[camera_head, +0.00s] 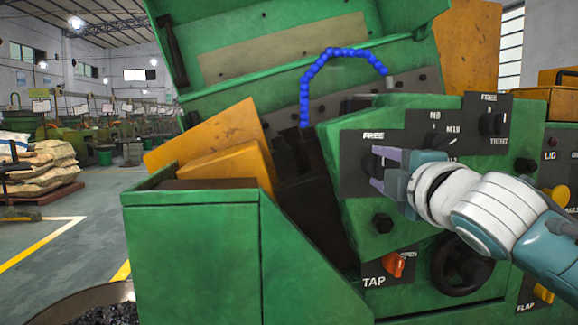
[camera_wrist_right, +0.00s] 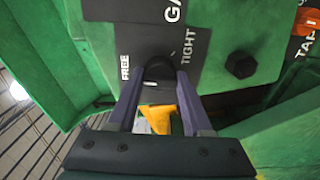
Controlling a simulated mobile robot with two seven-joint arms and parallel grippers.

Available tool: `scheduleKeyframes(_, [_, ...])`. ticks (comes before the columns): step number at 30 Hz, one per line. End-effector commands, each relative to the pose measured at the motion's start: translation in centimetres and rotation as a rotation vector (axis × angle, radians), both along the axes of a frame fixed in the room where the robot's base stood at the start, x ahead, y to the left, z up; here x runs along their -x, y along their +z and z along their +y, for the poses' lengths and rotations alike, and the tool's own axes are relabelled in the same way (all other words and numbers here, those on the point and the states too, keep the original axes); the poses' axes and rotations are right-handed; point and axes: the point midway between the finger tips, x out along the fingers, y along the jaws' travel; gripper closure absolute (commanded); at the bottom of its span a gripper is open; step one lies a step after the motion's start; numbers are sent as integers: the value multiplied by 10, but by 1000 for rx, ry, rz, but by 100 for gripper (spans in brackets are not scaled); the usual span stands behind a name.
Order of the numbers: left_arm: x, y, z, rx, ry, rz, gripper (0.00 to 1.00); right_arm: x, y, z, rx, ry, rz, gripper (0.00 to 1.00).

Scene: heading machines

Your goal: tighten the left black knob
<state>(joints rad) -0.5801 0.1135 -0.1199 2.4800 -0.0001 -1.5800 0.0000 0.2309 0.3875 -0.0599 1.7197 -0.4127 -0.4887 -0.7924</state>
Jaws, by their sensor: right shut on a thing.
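The left black knob (camera_wrist_right: 159,70) sits on a dark plate of the green machine (camera_head: 195,240), with FREE and TIGHT labels on either side of it in the wrist view. In the head view it is mostly hidden behind my right gripper (camera_head: 381,168). The gripper's two purple-grey fingers (camera_wrist_right: 161,92) reach to the knob from both sides and are shut on it. How far the knob is turned is hard to tell. The right black knob (camera_head: 492,124), near another TIGHT label, stands free higher up. My left gripper is not in view.
Below the held knob are a black bolt (camera_head: 382,222), a red TAP knob (camera_head: 394,264) and a black handwheel (camera_head: 462,264). A blue segmented hose (camera_head: 304,95) arches behind the panel. A yellow knob (camera_head: 556,196) is at the right. Open floor lies at the left.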

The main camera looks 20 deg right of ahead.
Motion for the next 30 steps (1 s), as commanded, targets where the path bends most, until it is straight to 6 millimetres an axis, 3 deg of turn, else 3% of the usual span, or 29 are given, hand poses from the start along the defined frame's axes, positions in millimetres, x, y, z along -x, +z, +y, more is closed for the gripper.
scheduleKeyframes(11, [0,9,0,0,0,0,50,0,1,0,-188,-1,-43,100])
scheduleKeyframes(30, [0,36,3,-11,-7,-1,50,0,2,0,-774,-2,-183,100])
